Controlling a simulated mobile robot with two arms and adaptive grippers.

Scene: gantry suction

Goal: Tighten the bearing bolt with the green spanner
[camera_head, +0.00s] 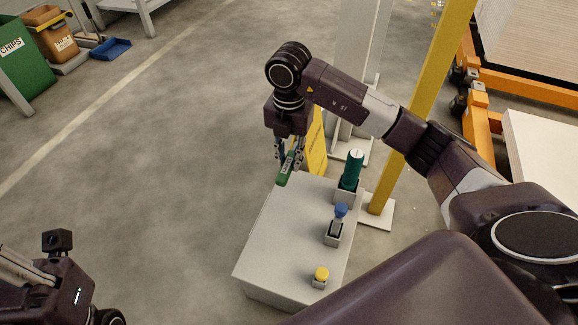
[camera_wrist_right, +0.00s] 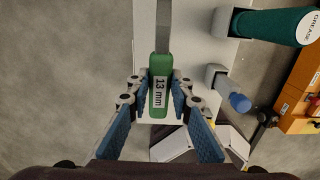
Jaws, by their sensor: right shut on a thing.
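The green spanner (camera_head: 287,167) is in my right gripper (camera_head: 289,153), above the far left end of the grey-white bench top. In the right wrist view, the two blue-padded fingers (camera_wrist_right: 162,90) close on both sides of the green handle (camera_wrist_right: 160,100), marked "13 mm". Its metal shank (camera_wrist_right: 163,25) runs out of the top of that view, so the jaw end is hidden. I cannot make out the bearing bolt in either view. Part of my left arm shows at the lower left of the head view, but its fingers do not.
The bench top (camera_head: 285,235) carries a green grease container (camera_head: 352,168), a blue-topped bottle (camera_head: 340,212) and a yellow-capped item (camera_head: 321,274), each in a holder along its right side. A yellow post (camera_head: 422,100) stands behind.

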